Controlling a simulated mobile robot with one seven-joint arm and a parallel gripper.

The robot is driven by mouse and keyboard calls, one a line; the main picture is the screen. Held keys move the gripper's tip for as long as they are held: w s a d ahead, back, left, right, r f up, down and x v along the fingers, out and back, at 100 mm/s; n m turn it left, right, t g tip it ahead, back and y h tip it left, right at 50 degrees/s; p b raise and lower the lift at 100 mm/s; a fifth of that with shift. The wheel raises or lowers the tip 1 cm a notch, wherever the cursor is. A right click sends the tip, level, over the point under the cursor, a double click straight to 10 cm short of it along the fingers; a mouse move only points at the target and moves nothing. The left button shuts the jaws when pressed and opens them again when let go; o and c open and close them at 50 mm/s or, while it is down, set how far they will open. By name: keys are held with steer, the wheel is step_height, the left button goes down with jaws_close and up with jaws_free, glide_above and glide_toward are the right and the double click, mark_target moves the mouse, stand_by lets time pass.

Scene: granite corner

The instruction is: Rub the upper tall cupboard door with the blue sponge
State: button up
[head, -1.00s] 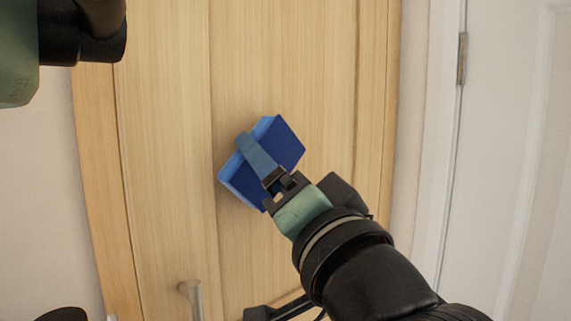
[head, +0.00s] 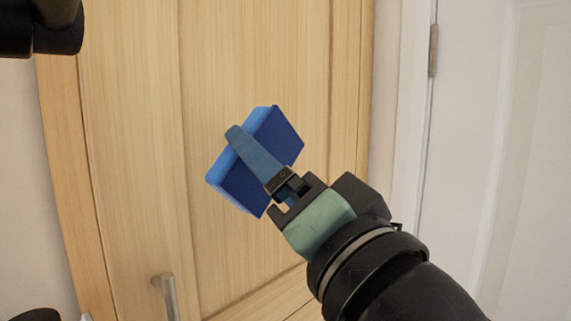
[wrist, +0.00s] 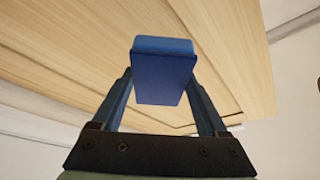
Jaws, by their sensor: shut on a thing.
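The blue sponge (head: 277,134) is a block with a lighter blue layer on its far side and a dark blue layer on the near side. My gripper (head: 250,160) is shut on it, with a finger across its side. The wrist view shows the sponge (wrist: 163,75) between the two fingers of my gripper (wrist: 163,88). The upper tall cupboard door (head: 215,60) is pale wood and stands behind the sponge. It also shows in the wrist view (wrist: 225,45). I cannot tell whether the sponge touches the door.
A metal handle (head: 168,297) sits low on the cupboard's left side. A white door (head: 490,150) with a hinge stands at the right. Pale wall shows at the far left.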

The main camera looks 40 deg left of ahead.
steer(key=shift+s+d, duration=0.1)
steer(key=shift+d, duration=0.45)
steer(key=shift+s+d, duration=0.1)
steer(key=shift+d, duration=1.45)
